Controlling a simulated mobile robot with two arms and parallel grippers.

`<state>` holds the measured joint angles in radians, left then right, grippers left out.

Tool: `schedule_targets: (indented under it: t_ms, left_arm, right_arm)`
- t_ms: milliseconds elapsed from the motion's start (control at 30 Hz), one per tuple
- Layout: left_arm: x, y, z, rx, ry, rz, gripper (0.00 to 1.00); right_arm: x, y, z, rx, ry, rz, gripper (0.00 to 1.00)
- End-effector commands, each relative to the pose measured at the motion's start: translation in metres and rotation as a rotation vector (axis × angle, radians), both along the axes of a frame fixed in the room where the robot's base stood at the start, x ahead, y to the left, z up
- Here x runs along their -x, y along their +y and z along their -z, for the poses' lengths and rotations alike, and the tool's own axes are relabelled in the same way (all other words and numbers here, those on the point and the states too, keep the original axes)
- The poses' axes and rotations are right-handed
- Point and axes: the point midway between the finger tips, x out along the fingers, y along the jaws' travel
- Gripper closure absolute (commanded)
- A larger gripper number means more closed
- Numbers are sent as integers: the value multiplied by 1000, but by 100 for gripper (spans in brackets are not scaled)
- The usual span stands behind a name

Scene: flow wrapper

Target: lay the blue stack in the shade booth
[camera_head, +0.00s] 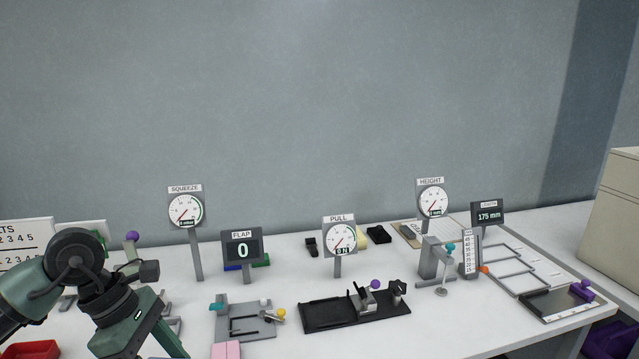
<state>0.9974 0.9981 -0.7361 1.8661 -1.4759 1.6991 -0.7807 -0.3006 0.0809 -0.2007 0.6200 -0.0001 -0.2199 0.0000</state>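A small blue thing (233,268) shows partly behind the foot of the FLAP display; I cannot tell whether it is the blue stack. No shade booth can be made out for certain. My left arm comes in from the left, over the left end of the table, and runs out of the bottom edge; its gripper fingers are not in view. My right arm and gripper are not in view.
The white table (440,335) carries a FLAP display (241,246), dial gauges, a grey fixture (245,323), a black fixture (340,312) and a pink block (226,350). A red tray (30,350) stands front left. A beige box (612,210) stands right.

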Motion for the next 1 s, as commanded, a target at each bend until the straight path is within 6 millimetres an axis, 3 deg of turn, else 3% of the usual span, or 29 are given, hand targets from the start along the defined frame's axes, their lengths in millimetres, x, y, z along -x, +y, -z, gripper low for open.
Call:
schedule_targets:
  t_ms: [300,500,700,1000]
  left_arm:
    - [47,-32,35,-1,0,890,84]
    - [76,-43,51,-2,-2,1358,84]
    - [90,-48,57,-2,-5,1571,84]
    - [90,-49,57,-6,-7,1597,84]
  right_arm:
    - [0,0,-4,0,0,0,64]
    - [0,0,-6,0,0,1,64]
    - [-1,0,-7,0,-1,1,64]
    - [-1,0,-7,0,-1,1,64]
